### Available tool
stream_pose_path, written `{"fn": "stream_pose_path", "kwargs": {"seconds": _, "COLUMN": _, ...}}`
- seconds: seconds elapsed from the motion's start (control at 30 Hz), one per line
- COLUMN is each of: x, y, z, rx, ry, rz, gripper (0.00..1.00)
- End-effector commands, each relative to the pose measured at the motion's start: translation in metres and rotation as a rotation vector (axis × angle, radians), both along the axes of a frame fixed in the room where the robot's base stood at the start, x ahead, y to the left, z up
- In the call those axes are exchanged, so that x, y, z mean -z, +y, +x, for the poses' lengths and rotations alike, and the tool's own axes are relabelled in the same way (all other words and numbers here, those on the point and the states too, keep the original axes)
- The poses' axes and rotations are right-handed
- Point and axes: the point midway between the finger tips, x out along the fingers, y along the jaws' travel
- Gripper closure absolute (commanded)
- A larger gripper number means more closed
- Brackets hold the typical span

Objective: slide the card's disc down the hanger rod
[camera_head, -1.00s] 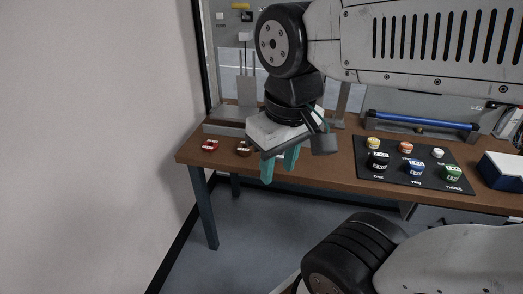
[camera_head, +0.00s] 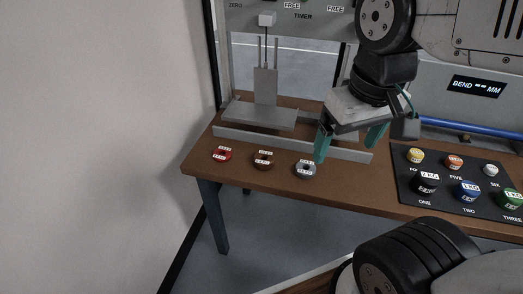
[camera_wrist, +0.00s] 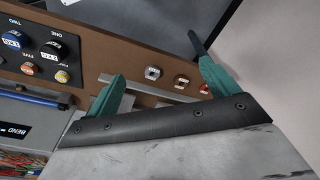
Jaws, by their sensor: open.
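A red disc (camera_head: 222,154), a brown disc (camera_head: 263,159) and a grey disc (camera_head: 305,169) lie in a row near the table's front edge. They also show in the wrist view, the grey one (camera_wrist: 152,73) between my fingers in the picture. My gripper (camera_head: 348,146) is open and empty, its teal fingers pointing down, above the table and right of the grey disc. A thin vertical rod (camera_head: 266,48) hangs under a white block, above a grey stand; I cannot tell if it is the hanger rod. I cannot make out the card.
A dark mat (camera_head: 410,187) at right holds several coloured weights and small discs. A low grey rail (camera_head: 240,139) runs behind the row. A grey machine with a "BEND MM" display (camera_head: 478,87) and a blue bar stand behind the mat. A wall is at left.

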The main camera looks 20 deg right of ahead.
Motion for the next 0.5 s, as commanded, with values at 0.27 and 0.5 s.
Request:
{"fn": "stream_pose_path", "kwargs": {"seconds": 0.27, "x": 0.045, "y": 0.002, "z": 0.1, "rx": 0.019, "ry": -0.032, "rz": -0.02, "gripper": 0.14}}
{"fn": "stream_pose_path", "kwargs": {"seconds": 0.5, "x": 0.119, "y": 0.008, "z": 0.189, "rx": 0.034, "ry": -0.083, "rz": -0.022, "gripper": 0.14}}
